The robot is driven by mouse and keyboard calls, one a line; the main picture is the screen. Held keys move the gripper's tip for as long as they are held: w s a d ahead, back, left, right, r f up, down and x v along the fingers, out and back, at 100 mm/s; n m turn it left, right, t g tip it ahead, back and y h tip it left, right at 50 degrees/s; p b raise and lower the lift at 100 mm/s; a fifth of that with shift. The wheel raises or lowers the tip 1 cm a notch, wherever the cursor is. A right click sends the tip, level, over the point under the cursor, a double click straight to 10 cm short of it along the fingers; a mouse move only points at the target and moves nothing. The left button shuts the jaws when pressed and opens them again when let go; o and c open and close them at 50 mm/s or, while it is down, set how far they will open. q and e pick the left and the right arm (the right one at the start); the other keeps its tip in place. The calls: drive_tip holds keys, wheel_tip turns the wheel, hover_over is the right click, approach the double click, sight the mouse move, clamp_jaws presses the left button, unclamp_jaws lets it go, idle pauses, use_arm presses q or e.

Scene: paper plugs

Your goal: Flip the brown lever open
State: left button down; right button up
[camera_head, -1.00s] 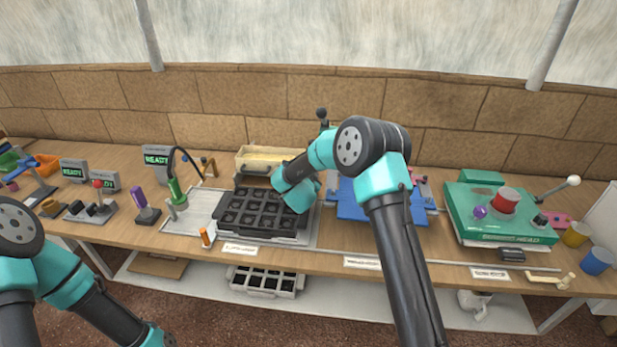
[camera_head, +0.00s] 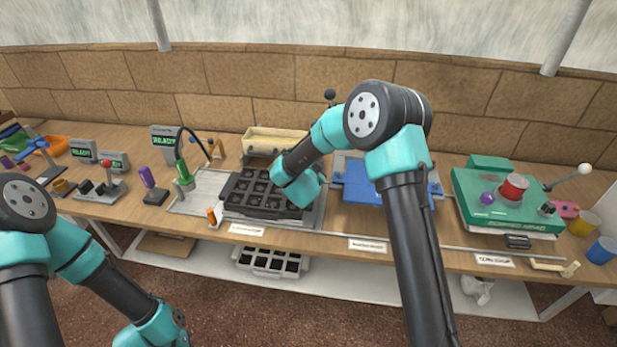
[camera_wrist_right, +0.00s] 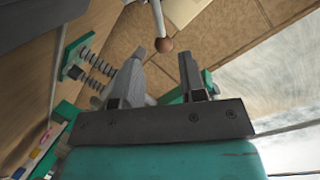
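A brown ball knob (camera_wrist_right: 163,44) on a thin grey rod shows in the right wrist view, beyond my right gripper and between the lines of its fingers. My right gripper (camera_wrist_right: 163,68) is open and empty, with its two grey fingers apart and not visibly touching the knob. In the head view a dark knob (camera_head: 330,94) on a rod stands up behind my right arm; its base is hidden, and I cannot tell if it is the same lever. My right gripper's fingers are hidden there behind the teal wrist. My left arm is low at the left, its fingers out of view.
A black tray (camera_head: 240,207) with square pockets lies below my right wrist. A cream bin (camera_head: 270,143) stands behind it. A blue fixture (camera_head: 360,188) is to the right, and a green press (camera_head: 475,215) farther right. A green spring mechanism (camera_wrist_right: 82,62) shows left in the wrist view.

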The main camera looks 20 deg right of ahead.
drive_tip(key=v, duration=0.9)
drive_tip(key=shift+s+r, duration=0.15)
drive_tip(key=shift+s, duration=0.15)
drive_tip(key=shift+a, duration=0.1)
